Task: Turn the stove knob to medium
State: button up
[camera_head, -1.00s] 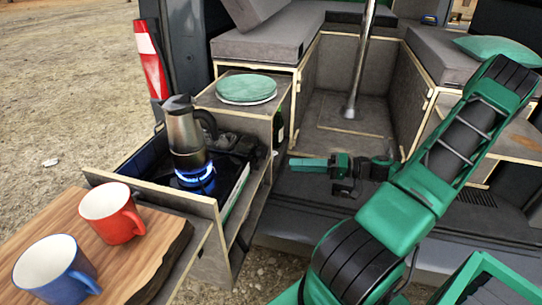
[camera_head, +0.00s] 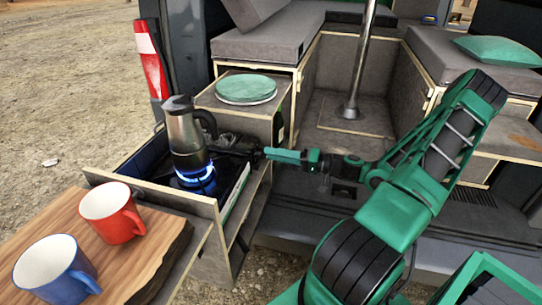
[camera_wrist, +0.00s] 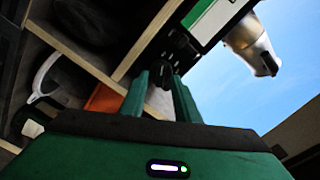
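The stove sits in the pulled-out drawer, its green and white front panel (camera_head: 236,194) facing right. A blue flame (camera_head: 196,180) burns under a metal moka pot (camera_head: 184,134). The pot also shows in the wrist view (camera_wrist: 250,42). My gripper (camera_head: 266,153) is just right of the stove. In the wrist view my gripper (camera_wrist: 160,84) is open, its two green fingers apart. A dark knob (camera_wrist: 161,72) shows by the fingertips, in line with the gap, below the stove panel (camera_wrist: 212,18). I cannot tell whether the fingers touch it. The knob's setting is not readable.
A wooden board (camera_head: 145,262) with a red mug (camera_head: 112,214) and a blue mug (camera_head: 56,272) is at the lower left. A green round lid (camera_head: 246,89) lies on the cabinet behind the stove. A metal post (camera_head: 360,60) stands in the van.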

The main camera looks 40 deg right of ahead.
jog(key=shift+w+a, duration=0.15)
jog(key=shift+w, duration=0.05)
grip_shut()
